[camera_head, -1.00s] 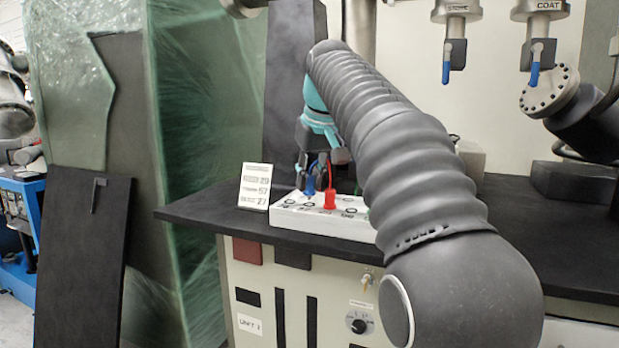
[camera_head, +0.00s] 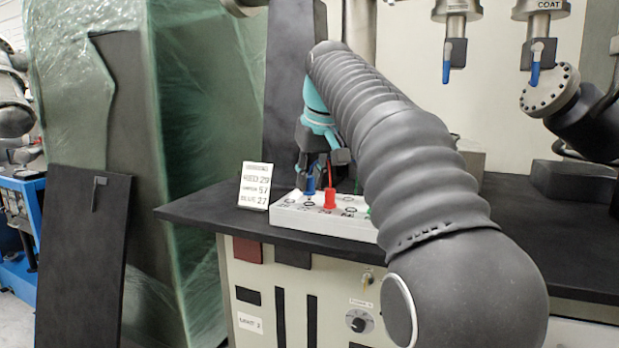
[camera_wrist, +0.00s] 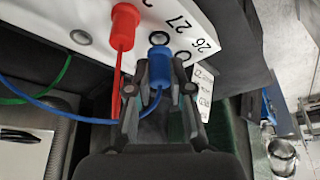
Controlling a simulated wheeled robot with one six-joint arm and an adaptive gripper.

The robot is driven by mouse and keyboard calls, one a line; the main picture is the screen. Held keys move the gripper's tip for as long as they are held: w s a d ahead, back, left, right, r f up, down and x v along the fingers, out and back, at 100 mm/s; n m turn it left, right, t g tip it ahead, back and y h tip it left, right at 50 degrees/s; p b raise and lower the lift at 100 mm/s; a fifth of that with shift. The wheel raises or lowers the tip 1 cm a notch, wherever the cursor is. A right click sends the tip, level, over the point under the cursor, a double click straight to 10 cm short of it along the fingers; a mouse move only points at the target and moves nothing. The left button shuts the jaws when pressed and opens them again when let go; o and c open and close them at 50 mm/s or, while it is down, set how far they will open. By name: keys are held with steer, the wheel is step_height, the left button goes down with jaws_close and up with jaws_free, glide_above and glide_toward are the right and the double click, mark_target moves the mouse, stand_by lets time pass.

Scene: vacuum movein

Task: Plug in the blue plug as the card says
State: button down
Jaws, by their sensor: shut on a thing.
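The blue plug (camera_head: 310,186) is held upright between the fingers of my gripper (camera_head: 319,176) at the white socket strip (camera_head: 340,222). In the wrist view, my gripper (camera_wrist: 159,88) is shut on the blue plug (camera_wrist: 160,66), with its blue cord looping left. An open ringed socket (camera_wrist: 158,37) shows just beyond the plug, beside the printed 27. Another socket beside 26 is partly hidden by a finger. I cannot tell the gap between plug tip and strip. The white card (camera_head: 256,187) reads red 29, a blurred middle line 57, blue 27.
A red plug (camera_head: 330,198) stands upright in the strip, close right of the blue plug. An empty ringed socket (camera_wrist: 80,37) lies left of it in the wrist view. A green cord (camera_wrist: 28,100) runs at the left. The black bench (camera_head: 210,210) is clear left of the card.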

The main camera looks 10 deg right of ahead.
steer(key=shift+f+b, duration=0.7)
steer(key=shift+f, duration=0.25)
stand_by(0.6)
steer(key=c, duration=1)
jaws_free()
steer(key=shift+o, duration=0.2)
steer(key=v, duration=1.2)
steer(key=shift+w, duration=0.1)
